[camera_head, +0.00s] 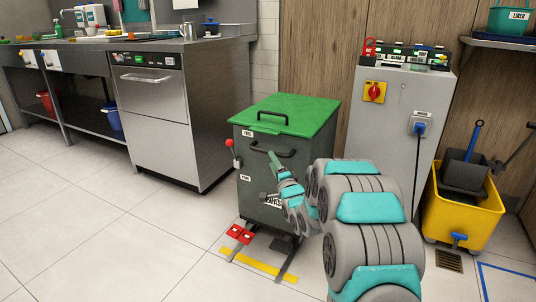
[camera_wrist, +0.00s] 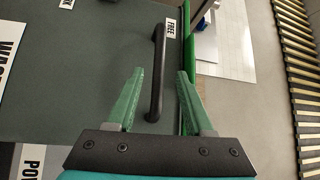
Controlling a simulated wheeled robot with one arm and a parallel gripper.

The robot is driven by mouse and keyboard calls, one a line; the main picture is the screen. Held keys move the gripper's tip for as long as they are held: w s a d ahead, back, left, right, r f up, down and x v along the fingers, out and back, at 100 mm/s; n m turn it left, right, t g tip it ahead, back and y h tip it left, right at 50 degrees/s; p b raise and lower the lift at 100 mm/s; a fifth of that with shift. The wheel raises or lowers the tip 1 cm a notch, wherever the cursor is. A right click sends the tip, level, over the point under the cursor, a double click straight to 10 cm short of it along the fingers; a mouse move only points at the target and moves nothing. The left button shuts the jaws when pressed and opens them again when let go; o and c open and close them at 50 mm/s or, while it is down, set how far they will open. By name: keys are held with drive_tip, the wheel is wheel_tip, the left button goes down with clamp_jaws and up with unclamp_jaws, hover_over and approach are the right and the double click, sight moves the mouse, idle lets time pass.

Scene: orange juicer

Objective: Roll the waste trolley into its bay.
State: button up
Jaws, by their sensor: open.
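The waste trolley (camera_head: 257,185) is a dark grey-green bin with a green lid (camera_head: 290,113), standing upright between the dishwasher and the grey cabinet. A black bar handle (camera_head: 271,152) is on its front below the lid. My gripper (camera_head: 272,178) is open at the trolley's front. In the wrist view, my gripper's green fingers (camera_wrist: 158,75) stand either side of the black handle, which runs between them; I cannot tell whether they touch it. A lever with a red knob (camera_head: 230,144) is on the trolley's left side, near a "FREE" label (camera_wrist: 171,28). My arm hides the trolley's lower right.
The dishwasher (camera_head: 158,105) stands left, the grey cabinet (camera_head: 392,130) right. A yellow mop bucket (camera_head: 459,214) stands farther right. The tiled floor at front left is clear.

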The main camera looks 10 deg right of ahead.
drive_tip(key=shift+x, duration=3.35)
drive_tip(key=shift+f, duration=0.15)
drive_tip(key=shift+c, duration=0.4)
clamp_jaws()
